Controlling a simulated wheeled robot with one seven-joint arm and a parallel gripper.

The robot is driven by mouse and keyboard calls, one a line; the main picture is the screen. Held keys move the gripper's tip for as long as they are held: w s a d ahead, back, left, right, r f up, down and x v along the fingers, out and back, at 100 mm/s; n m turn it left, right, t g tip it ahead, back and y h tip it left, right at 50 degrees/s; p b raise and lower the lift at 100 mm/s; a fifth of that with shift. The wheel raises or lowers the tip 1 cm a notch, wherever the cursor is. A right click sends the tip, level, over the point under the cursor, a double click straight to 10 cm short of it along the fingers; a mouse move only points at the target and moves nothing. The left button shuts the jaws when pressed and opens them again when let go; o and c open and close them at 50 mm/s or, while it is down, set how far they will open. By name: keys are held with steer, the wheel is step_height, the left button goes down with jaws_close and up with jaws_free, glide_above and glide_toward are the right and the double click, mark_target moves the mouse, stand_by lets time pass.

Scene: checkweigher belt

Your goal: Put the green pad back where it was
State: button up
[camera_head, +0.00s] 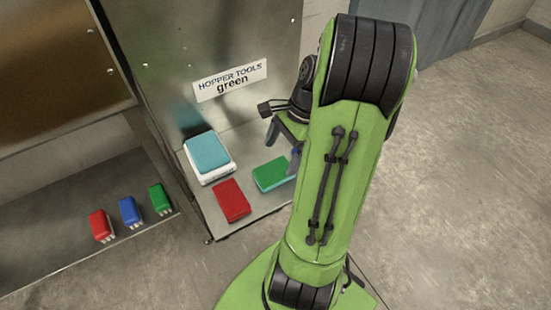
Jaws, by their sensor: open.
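A green pad (270,174) lies flat on the metal shelf (262,207) under a sign (230,80) reading "HOPPER TOOLS green". Its right end is partly covered by a finger of my gripper (284,147). My gripper is open, with nothing seen between its fingers, close to the pad's far right side. I cannot tell if a finger touches the pad. My green arm hides part of the gripper and the shelf's right end.
A red pad (232,201) lies left of the green pad. Behind it, a teal pad (206,152) rests on a white tray (217,176). Red (101,225), blue (130,211) and green (159,198) brushes stand on a ledge at left. The floor (450,170) is clear at right.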

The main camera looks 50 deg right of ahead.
steer(key=w+p+v, duration=0.1)
steer(key=p+v, duration=0.1)
steer(key=v, duration=0.4)
steer(key=w+a+r+n+h, duration=0.1)
steer(key=a+r+n+h, duration=0.15)
steer(key=a+n, duration=0.3)
steer(key=a+r+n+h, duration=0.1)
steer(key=a+r+n, duration=0.3)
steer(key=a, duration=0.3)
steer(key=s+a+r+n+t, duration=0.3)
steer(key=s+a+n+t, duration=0.1)
steer(key=s+a+n, duration=0.3)
steer(key=a+n+h, duration=0.1)
steer(key=a+n, duration=0.1)
steer(key=n, duration=0.2)
steer(key=shift+n, duration=0.35)
steer(key=shift+s+a, duration=0.1)
step_height(320, 180, up, 5)
steer(key=p, duration=0.5)
steer(key=shift+f, duration=0.15)
